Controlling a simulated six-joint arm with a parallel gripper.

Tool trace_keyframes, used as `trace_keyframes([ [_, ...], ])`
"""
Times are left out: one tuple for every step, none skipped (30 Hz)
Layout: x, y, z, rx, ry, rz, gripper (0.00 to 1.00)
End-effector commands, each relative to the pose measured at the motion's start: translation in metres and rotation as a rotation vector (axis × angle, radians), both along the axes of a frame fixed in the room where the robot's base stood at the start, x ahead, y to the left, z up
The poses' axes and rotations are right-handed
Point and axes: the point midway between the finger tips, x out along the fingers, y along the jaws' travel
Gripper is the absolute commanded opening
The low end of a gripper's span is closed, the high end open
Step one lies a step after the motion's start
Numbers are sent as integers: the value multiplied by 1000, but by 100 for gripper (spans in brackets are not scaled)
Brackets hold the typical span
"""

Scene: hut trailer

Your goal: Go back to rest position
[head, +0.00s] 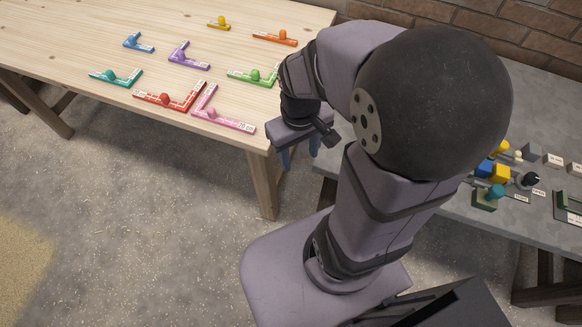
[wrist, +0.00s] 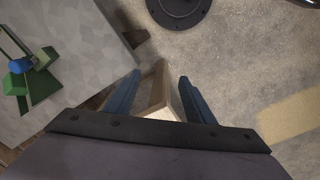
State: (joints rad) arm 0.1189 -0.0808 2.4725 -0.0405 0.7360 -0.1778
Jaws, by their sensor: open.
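My gripper (head: 299,157) hangs beside the right front corner of the wooden table in the head view, pointing down. In the wrist view its two blue fingers (wrist: 155,95) are spread apart with nothing between them. The end of the wooden table (wrist: 158,92) shows below and between the fingers. My arm is folded, with its elbow high in the middle of the head view, and it hides part of both tables.
The wooden table (head: 60,45) holds several coloured L-shaped and straight pieces with knobs, such as a red one (head: 170,98) and a pink one (head: 218,112). A grey table (head: 470,208) at the right holds coloured blocks and labels. Open floor (head: 140,210) lies in front.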

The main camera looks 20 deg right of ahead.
Motion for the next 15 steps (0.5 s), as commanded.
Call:
trace_keyframes([
  [-7, 13, -2, 8, 2, -15, 49],
  [-11, 19, -3, 13, 3, -29, 49],
  [-15, 25, -4, 19, 4, -45, 49],
  [-18, 28, -5, 22, 6, -56, 49],
  [-20, 31, -6, 24, 7, -64, 49],
  [-22, 34, -7, 26, 7, -73, 49],
  [-23, 35, -7, 27, 8, -77, 49],
  [-24, 36, -7, 28, 8, -81, 49],
  [-25, 36, -7, 29, 9, -84, 49],
  [-25, 37, -7, 29, 9, -85, 49],
  [-25, 37, -7, 29, 9, -86, 49],
  [-25, 36, -7, 29, 9, -86, 49],
  [-25, 36, -7, 29, 9, -86, 49],
  [-24, 36, -7, 29, 9, -86, 49],
  [-24, 36, -7, 28, 9, -85, 49],
])
